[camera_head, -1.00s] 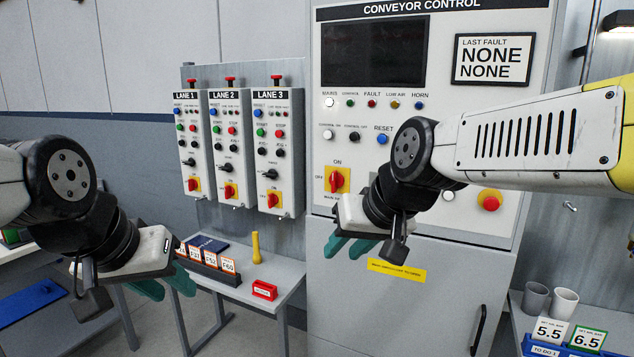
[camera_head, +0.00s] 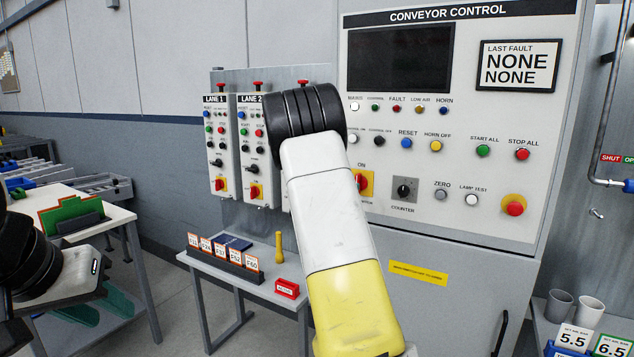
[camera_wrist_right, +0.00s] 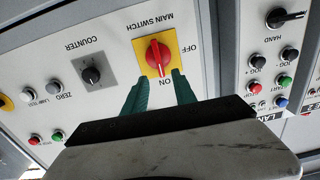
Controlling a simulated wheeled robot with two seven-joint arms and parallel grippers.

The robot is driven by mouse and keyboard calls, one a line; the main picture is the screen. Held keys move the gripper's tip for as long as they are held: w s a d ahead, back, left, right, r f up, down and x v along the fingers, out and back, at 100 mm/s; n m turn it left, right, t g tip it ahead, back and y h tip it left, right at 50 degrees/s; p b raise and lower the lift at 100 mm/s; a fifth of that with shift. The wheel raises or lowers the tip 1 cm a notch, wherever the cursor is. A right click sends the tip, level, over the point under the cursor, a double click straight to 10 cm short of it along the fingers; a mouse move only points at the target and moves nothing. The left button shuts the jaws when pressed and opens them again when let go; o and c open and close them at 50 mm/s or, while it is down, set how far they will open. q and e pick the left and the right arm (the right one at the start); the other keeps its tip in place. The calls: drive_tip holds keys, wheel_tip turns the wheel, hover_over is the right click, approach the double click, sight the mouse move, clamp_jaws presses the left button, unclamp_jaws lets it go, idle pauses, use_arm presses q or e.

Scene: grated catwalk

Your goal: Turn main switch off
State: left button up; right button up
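The main switch is a red rotary knob (camera_wrist_right: 158,54) on a yellow plate. It shows upside down in the right wrist view, and its handle lines up with the ON mark. In the head view the yellow plate (camera_head: 367,182) is partly hidden behind my right arm. My right gripper (camera_wrist_right: 160,80) is open and empty, its two green fingers apart. The fingertips are close to the knob on its ON side, one to each side of it; I cannot tell whether they touch. My left gripper (camera_head: 108,304) is low at the left, open and empty, away from the panel.
The counter knob (camera_head: 404,190) and a red emergency button (camera_head: 514,205) sit right of the switch. Lane boxes (camera_head: 219,150) stand on the left. A small table (camera_head: 223,282) below holds cards, a yellow peg and a red box.

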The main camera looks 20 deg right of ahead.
drive_tip(key=x, duration=0.8)
drive_tip(key=shift+r+h, duration=0.2)
drive_tip(key=shift+h, duration=0.1)
drive_tip(key=shift+c, duration=0.4)
clamp_jaws()
